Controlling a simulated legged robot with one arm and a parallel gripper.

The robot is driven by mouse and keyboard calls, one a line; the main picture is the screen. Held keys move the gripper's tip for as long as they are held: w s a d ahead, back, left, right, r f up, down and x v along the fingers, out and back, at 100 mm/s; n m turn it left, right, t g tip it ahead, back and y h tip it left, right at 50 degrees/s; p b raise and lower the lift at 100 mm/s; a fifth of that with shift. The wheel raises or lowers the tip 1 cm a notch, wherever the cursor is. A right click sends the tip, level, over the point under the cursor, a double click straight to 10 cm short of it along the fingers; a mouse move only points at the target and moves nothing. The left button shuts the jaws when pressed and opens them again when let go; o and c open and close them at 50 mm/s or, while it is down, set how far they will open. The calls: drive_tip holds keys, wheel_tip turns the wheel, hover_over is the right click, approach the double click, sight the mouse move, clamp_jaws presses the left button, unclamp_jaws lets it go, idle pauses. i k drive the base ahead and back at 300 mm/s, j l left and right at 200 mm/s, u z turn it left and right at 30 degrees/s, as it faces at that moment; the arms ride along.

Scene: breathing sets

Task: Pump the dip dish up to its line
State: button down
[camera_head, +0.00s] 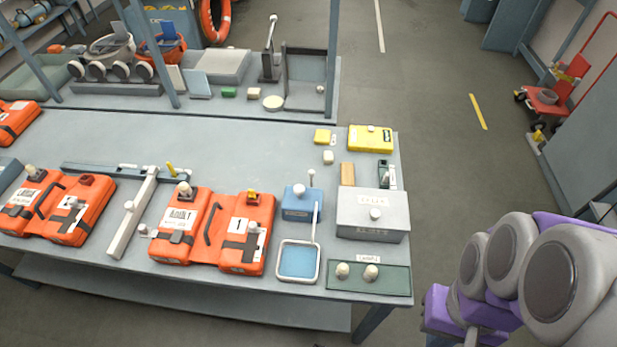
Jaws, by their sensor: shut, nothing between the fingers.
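The dip dish (298,261) is a small square dish with a pale rim and a blue inside, at the front edge of the bench. I cannot make out a line in it or how full it is. Just behind it stands a blue box (297,213) with a white knob (299,190) on top. A thin pale upright rod (317,220) stands between the box and the dish's right side. My folded grey and purple arm fills the lower right, off the bench. I can make out no gripper fingers.
Right of the dish is a green panel (325,281) with two pale knobs. A white lidded box (372,222) stands behind it. Orange cases (240,232) lie close to the left. A rear bench (130,97) holds other gear.

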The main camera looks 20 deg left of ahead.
sight(299, 190)
drive_tip(key=u, duration=0.9)
